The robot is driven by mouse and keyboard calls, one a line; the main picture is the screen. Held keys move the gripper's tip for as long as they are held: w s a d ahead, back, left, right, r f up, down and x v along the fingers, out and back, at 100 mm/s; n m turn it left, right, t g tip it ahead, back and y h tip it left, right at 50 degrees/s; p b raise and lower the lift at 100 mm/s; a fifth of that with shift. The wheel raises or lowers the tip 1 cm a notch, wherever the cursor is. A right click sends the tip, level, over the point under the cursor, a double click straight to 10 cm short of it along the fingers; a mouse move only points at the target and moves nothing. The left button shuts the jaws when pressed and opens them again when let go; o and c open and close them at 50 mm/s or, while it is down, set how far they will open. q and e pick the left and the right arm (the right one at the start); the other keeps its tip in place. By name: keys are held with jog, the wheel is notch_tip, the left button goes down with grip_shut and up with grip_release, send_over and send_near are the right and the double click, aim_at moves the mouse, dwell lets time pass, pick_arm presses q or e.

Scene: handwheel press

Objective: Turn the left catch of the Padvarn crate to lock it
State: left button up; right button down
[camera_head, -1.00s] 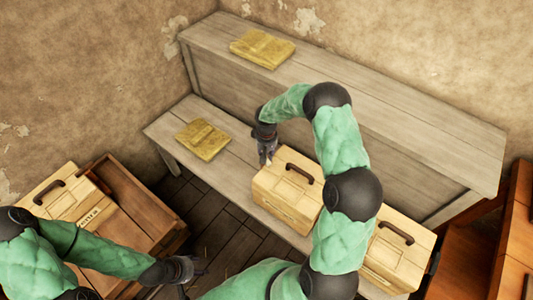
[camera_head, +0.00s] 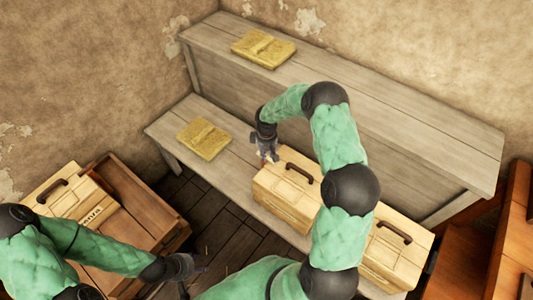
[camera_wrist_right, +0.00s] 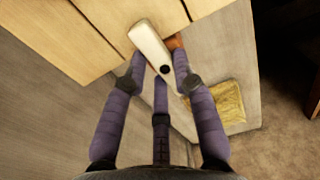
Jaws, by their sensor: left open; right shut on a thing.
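A pale wooden crate (camera_head: 283,196) with a dark handle stands on the low grey bench. I cannot read a name on it. My right gripper (camera_head: 268,156) is at this crate's left end. In the right wrist view, my right gripper (camera_wrist_right: 160,62) is shut on a pale lever-like catch (camera_wrist_right: 150,42) with a dark round spot near its end. The catch lies against the wooden crate (camera_wrist_right: 100,25). Its far part is partly hidden by the crate edge and fingers. My left gripper (camera_head: 192,267) is open and empty, low on the left above the floor, away from the crate.
A second pale crate (camera_head: 398,255) stands on the bench to the right. Yellow packets lie on the bench (camera_head: 203,139) and upper shelf (camera_head: 263,49).

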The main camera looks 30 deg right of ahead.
jog(key=c, duration=1)
grip_release()
notch_tip(320, 180, up, 12)
